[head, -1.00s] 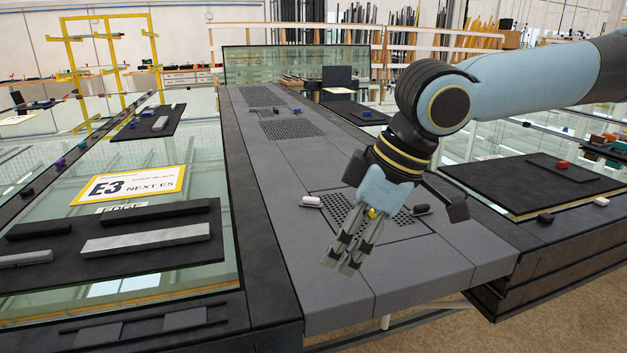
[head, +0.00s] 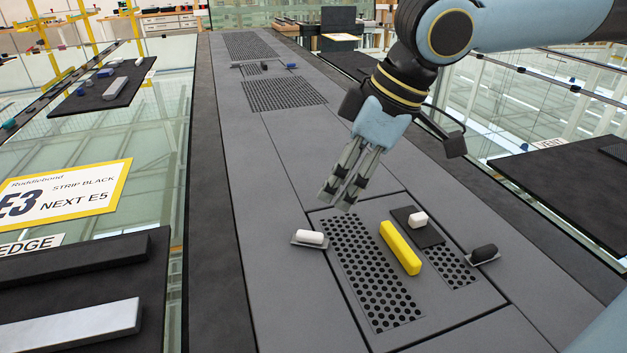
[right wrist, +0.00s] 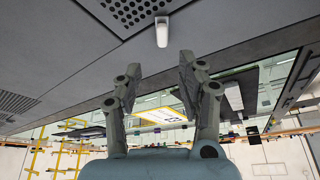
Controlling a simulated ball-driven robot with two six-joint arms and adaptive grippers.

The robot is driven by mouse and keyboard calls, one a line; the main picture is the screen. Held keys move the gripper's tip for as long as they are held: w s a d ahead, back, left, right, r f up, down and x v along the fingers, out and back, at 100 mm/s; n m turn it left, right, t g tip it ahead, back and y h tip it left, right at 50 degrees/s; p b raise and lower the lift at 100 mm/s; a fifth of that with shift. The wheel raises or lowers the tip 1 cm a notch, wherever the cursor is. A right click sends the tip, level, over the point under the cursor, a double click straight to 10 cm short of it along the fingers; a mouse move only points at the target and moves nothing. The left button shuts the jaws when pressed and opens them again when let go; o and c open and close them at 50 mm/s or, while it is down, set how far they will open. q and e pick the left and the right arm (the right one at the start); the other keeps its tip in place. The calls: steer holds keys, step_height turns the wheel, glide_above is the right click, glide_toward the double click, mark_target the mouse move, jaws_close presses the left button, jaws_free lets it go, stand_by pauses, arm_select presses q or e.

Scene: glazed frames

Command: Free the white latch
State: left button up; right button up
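The white latch (head: 311,238) is a small rounded white piece on a grey plate at the left edge of a perforated panel (head: 340,318). It appears to be the white piece in the right wrist view (right wrist: 162,32), ahead of and between the fingers. A black latch (head: 484,254) sits at the panel's right edge. My right gripper (head: 337,197) is above and behind the white latch in the head view, apart from it. In the right wrist view its fingers (right wrist: 156,78) are spread with nothing between them. My left gripper is not in view.
A yellow bar (head: 400,248) lies on the panel, right of the white latch. The grey deck around the latch is clear.

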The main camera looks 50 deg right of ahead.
mark_target(311, 233)
steer(key=b+x, duration=0.6)
steer(key=x, duration=0.3)
steer(key=shift+a+f, duration=0.2)
steer(key=shift+w+a+f+b, duration=0.1)
steer(key=shift+f+b, duration=0.2)
steer(key=shift+f, duration=0.1)
jaws_close()
